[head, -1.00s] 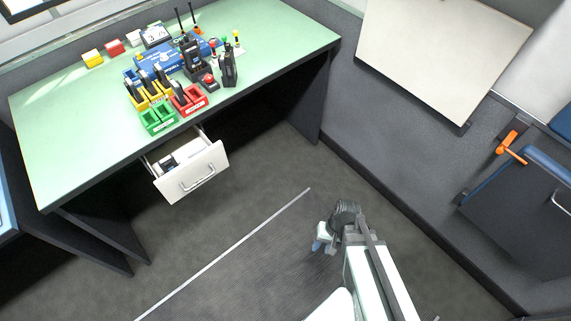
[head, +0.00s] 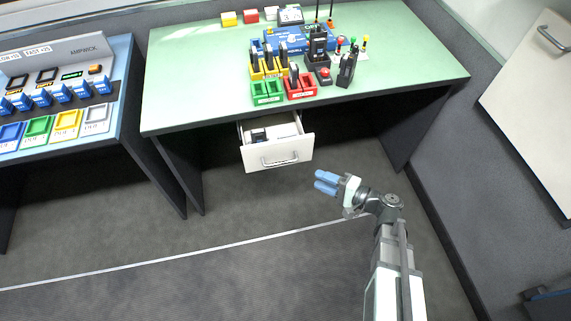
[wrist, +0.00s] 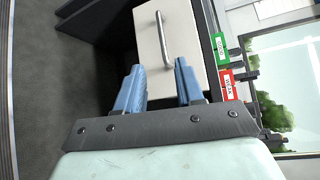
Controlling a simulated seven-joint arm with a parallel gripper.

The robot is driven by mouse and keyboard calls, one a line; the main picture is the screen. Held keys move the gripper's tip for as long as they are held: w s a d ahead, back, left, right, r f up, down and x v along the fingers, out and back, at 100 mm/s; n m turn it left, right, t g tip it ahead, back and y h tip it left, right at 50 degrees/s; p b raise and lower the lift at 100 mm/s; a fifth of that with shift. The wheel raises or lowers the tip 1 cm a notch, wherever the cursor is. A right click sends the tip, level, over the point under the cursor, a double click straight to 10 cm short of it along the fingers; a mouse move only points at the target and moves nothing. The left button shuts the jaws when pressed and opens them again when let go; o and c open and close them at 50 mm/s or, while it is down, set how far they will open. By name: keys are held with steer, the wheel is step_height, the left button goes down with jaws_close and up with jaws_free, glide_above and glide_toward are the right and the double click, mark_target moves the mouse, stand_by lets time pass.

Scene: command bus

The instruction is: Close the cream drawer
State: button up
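The cream drawer (head: 279,154) hangs pulled out under the green desk, with a few items inside and a metal bar handle on its front. In the wrist view the drawer front (wrist: 180,60) stands beyond my fingers, with its handle (wrist: 164,38) near the gap between them. My gripper (head: 325,183) is to the lower right of the drawer in the head view, apart from it. In the wrist view the two blue fingers of my gripper (wrist: 160,88) are spread with nothing between them.
The green desk (head: 200,75) carries radios, coloured racks (head: 267,93) and a blue case above the drawer. Its dark side panels (head: 178,170) flank the leg space. A console table (head: 125,95) stands at left. The floor before the drawer is clear.

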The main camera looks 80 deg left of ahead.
steer(key=x, duration=1.3)
steer(key=shift+s+a, duration=0.3)
steer(key=shift+a, duration=0.05)
steer(key=shift+r, duration=0.1)
steer(key=shift+c, duration=0.5)
jaws_close()
